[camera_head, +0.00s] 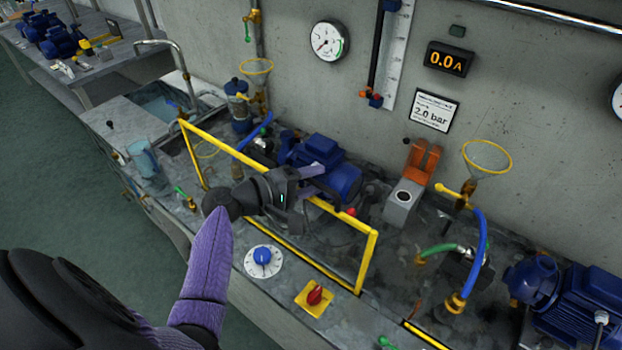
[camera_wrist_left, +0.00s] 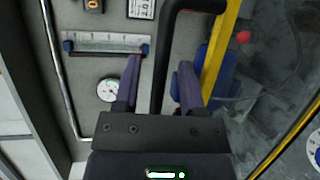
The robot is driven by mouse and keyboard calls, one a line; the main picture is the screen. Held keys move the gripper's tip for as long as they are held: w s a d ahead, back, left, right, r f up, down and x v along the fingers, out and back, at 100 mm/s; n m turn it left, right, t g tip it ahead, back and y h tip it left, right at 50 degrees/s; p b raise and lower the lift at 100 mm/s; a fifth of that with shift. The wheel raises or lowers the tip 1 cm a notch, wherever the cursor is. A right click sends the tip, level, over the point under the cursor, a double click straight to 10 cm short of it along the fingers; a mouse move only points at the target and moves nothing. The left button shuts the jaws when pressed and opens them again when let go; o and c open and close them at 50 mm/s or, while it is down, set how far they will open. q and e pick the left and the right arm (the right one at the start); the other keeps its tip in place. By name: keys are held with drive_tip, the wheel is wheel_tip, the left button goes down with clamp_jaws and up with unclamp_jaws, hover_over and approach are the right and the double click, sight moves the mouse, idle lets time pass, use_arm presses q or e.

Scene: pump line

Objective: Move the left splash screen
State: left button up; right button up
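The left splash screen is a clear panel in a yellow frame (camera_head: 367,262), upright along the front of the bench in the head view. Its yellow edge (camera_wrist_left: 222,50) also crosses the wrist view. My left gripper (camera_head: 320,182) is at the screen's top edge, with the arm hiding part of the frame. In the left wrist view its two fingers (camera_wrist_left: 160,78) are apart. A black bar-like handle (camera_wrist_left: 164,50) shows between them, with gaps on both sides. I cannot tell how deep it sits between the fingers. My right gripper is not in view.
A blue pump motor (camera_head: 340,180) stands behind the screen. A blue dial (camera_head: 262,256) and a red switch (camera_head: 315,295) are in front. An orange-topped grey device (camera_head: 402,203) and a blue hose (camera_head: 480,250) are to the right. A clear jug (camera_head: 143,160) stands left.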

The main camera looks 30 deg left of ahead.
use_arm(q)
clamp_jaws()
idle(1.2)
